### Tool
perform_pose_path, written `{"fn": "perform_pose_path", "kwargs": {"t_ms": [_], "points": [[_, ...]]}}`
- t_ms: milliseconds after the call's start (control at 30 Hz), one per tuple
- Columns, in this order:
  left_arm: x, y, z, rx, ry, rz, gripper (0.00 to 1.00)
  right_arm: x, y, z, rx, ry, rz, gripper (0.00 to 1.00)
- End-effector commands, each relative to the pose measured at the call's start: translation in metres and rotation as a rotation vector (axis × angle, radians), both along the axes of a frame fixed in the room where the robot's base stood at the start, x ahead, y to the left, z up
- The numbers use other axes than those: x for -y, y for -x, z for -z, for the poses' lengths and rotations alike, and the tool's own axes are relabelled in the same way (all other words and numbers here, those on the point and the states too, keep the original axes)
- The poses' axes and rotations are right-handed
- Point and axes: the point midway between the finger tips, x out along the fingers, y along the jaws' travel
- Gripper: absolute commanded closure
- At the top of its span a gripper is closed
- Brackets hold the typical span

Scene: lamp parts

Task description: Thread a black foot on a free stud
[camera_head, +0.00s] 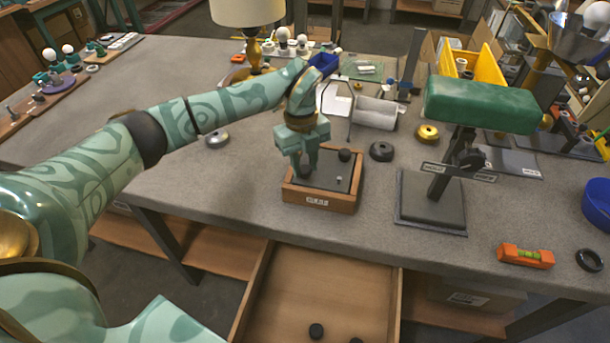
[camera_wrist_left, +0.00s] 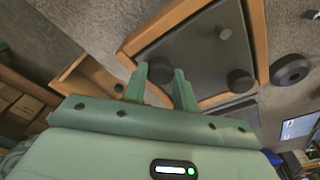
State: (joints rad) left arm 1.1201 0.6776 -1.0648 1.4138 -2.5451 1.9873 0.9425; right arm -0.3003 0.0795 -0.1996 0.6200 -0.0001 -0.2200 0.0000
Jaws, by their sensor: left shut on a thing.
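A wooden-framed base (camera_head: 318,201) with a dark plate stands on the bench near its front edge. One black foot (camera_head: 344,155) sits at the plate's far edge; it also shows in the wrist view (camera_wrist_left: 240,80). A small bare grey stud (camera_head: 339,178) stands on the right part of the plate; it also shows in the wrist view (camera_wrist_left: 225,33). My left gripper (camera_head: 304,170) points down over the plate's left part, shut on another black foot (camera_wrist_left: 160,70). The fingers partly hide this foot, and I cannot tell whether it touches the plate. My right gripper is not in view.
An open drawer (camera_head: 318,290) below the bench holds black feet (camera_head: 316,330). Right of the base are a black ring (camera_head: 381,151), a brass disc (camera_head: 427,133) and a green-padded stand (camera_head: 480,105). An orange level (camera_head: 525,256) lies at the front right.

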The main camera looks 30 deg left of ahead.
Motion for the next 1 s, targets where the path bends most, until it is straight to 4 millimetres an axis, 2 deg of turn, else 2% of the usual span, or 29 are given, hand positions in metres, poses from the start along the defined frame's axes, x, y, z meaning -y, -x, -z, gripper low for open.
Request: {"fn": "perform_pose_path", "kwargs": {"t_ms": [833,1000], "points": [[0.000,0.002,0.005,-0.006,-0.003,0.001,0.99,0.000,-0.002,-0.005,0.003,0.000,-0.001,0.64],[0.000,0.002,0.003,-0.005,-0.005,0.115,0.99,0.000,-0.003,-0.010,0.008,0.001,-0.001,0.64]]}}
